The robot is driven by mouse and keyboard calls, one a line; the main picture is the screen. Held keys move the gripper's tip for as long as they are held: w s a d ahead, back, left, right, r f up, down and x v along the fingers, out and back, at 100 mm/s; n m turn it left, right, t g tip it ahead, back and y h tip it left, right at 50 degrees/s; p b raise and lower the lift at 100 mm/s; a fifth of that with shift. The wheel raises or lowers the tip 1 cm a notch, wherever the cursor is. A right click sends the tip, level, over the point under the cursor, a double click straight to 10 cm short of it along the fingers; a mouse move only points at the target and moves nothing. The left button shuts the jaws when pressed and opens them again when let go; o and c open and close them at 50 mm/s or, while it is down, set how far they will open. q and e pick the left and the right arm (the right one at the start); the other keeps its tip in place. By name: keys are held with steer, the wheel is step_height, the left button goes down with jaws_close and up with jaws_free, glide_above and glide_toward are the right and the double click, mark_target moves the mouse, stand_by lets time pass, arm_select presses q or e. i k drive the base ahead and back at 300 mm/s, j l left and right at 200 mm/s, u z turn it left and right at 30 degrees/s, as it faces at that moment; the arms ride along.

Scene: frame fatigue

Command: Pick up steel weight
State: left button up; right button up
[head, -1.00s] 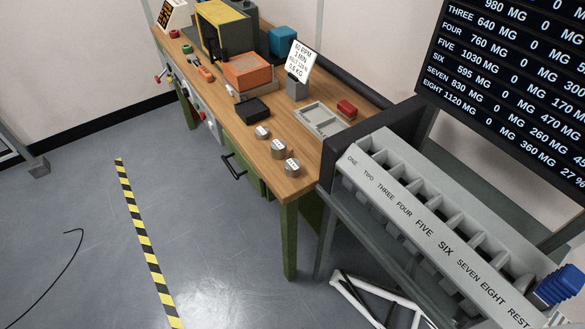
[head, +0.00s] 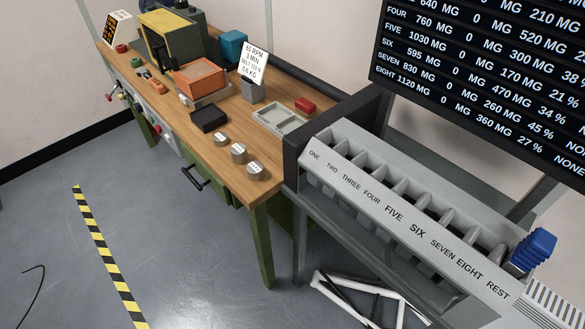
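Three small steel weights stand in a slanting row on the wooden workbench (head: 195,150), near its front right corner. The first steel weight (head: 221,140) is farthest back, the second steel weight (head: 238,153) is in the middle, and the third steel weight (head: 256,171) is closest to the corner. Each is a short grey cylinder with a pale label on top, too small to read. They stand apart from one another. Neither of my grippers shows in the head view.
A black tray (head: 209,118) and a grey compartment tray (head: 279,118) lie near the weights. A labelled grey rack (head: 410,220) stands right of the bench. Open floor (head: 185,255) lies in front.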

mark_target(255, 169)
steer(key=i+j+z, duration=0.1)
steer(key=j+z, duration=0.3)
steer(key=i+j+z, duration=0.1)
steer(key=j+z, duration=0.6)
steer(key=z, duration=0.15)
